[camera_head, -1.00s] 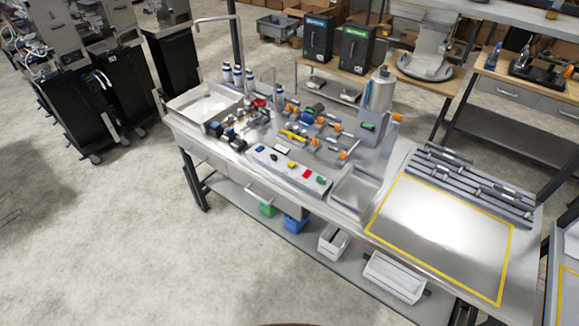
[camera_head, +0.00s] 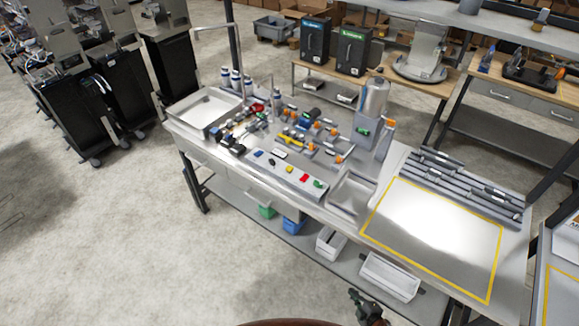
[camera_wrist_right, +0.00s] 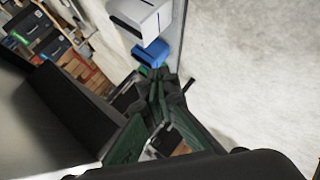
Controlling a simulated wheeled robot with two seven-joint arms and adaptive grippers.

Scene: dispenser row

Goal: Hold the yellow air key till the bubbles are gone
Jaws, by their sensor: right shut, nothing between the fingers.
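The yellow key (camera_head: 289,169) sits on the sloped grey key panel (camera_head: 265,172) at the front of the bench, between a black key (camera_head: 271,162) and a red key (camera_head: 304,177). Nothing touches it. My right gripper (camera_head: 367,306) shows at the bottom edge of the head view, low in front of the bench and well away from the panel. Its dark fingers also show in the right wrist view (camera_wrist_right: 162,78), shut and empty. My left gripper is not in view. Bubbles are too small to make out.
A green key (camera_head: 318,183) and a blue key (camera_head: 258,153) are on the same panel. Valves and fittings crowd the bench behind it, near a steel cylinder (camera_head: 374,97). White bins (camera_head: 390,277) stand on the lower shelf. The floor in front is clear.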

